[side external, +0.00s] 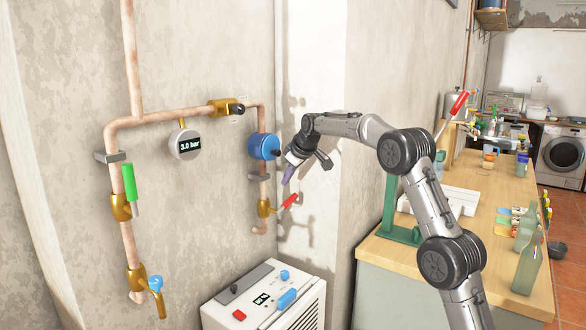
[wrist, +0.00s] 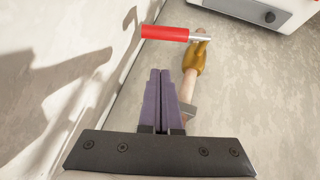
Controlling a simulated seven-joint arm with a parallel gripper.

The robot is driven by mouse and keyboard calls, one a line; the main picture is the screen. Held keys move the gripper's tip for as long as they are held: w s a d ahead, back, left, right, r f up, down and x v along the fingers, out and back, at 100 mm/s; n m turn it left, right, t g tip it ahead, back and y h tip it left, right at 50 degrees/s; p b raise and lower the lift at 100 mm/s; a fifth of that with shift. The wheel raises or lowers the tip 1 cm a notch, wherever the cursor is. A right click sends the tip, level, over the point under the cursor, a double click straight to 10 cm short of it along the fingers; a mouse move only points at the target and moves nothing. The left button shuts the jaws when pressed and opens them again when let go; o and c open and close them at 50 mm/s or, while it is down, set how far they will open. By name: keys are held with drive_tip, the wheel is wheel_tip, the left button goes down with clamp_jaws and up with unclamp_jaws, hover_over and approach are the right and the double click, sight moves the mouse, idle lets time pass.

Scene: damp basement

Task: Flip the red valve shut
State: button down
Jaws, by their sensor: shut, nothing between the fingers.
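The red valve has a brass body (side external: 264,208) low on the right-hand copper pipe, and its red handle (side external: 289,201) sticks out to the right, tilted slightly up. In the wrist view the red handle (wrist: 165,33) points left from the brass body (wrist: 196,58), roughly crosswise to the pipe. My gripper (side external: 286,182) is shut and empty, its purple fingers pointing down just above the handle. In the wrist view the closed fingertips (wrist: 160,72) end short of the handle, with a visible gap between them.
A blue round fitting (side external: 263,146) sits above on the same pipe. A gauge (side external: 186,142) reads 3.0 bar. A green-handled valve (side external: 129,183) and a blue-handled valve (side external: 155,284) are on the left pipe. A white control box (side external: 268,296) stands below. A wooden bench (side external: 481,228) is at right.

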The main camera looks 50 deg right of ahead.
sight(292, 196)
drive_tip(key=shift+s+d+f, duration=0.1)
drive_tip(key=shift+d+f, duration=0.1)
drive_tip(key=shift+f, duration=0.5)
drive_tip(key=shift+s+d+f, duration=0.1)
drive_tip(key=shift+d+f, duration=0.05)
drive_tip(key=shift+f, duration=0.6)
drive_tip(key=shift+d+f, duration=0.2)
drive_tip(key=shift+f, duration=0.5)
drive_tip(key=shift+d+f+y, duration=0.5)
drive_tip(key=shift+d+f, duration=0.25)
drive_tip(key=shift+f, duration=0.1)
drive_tip(key=shift+r, duration=0.15)
